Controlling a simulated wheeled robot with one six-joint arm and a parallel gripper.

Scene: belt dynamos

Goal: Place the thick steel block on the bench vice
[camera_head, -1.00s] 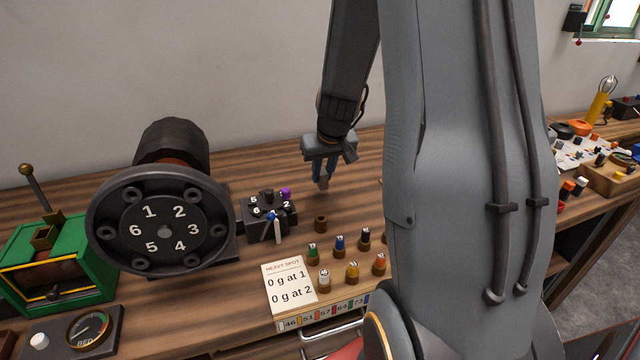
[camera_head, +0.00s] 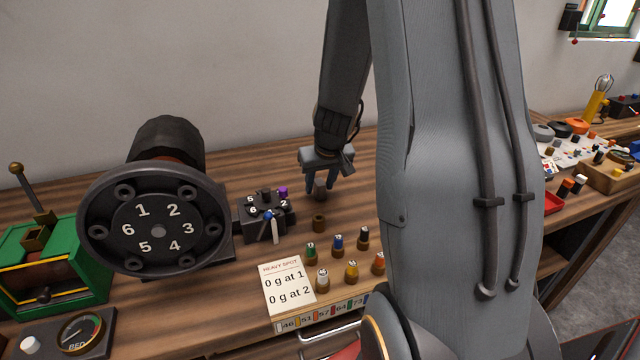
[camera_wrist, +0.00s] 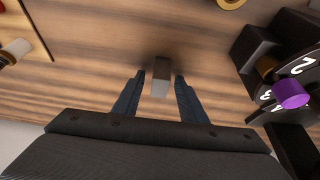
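A small grey steel-looking block (camera_head: 320,190) stands on the wooden bench between the fingers of my gripper (camera_head: 320,184). In the wrist view the block (camera_wrist: 161,80) lies between the fingertips of my gripper (camera_wrist: 158,82), with a visible gap on each side. My gripper is open and low over the bench. A black numbered fixture (camera_head: 264,228) with a purple cap and a blue-topped white peg stands just left of my gripper; it also shows at the right of the wrist view (camera_wrist: 262,45). I cannot tell whether it is the bench vice.
A large dark numbered wheel (camera_head: 155,225) stands to the left, with a green machine (camera_head: 60,265) beyond it. Several colour-topped weights and an empty brown socket (camera_head: 319,222) stand in front, near a HEAVY SPOT card (camera_head: 288,287). My arm hides the bench to the right.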

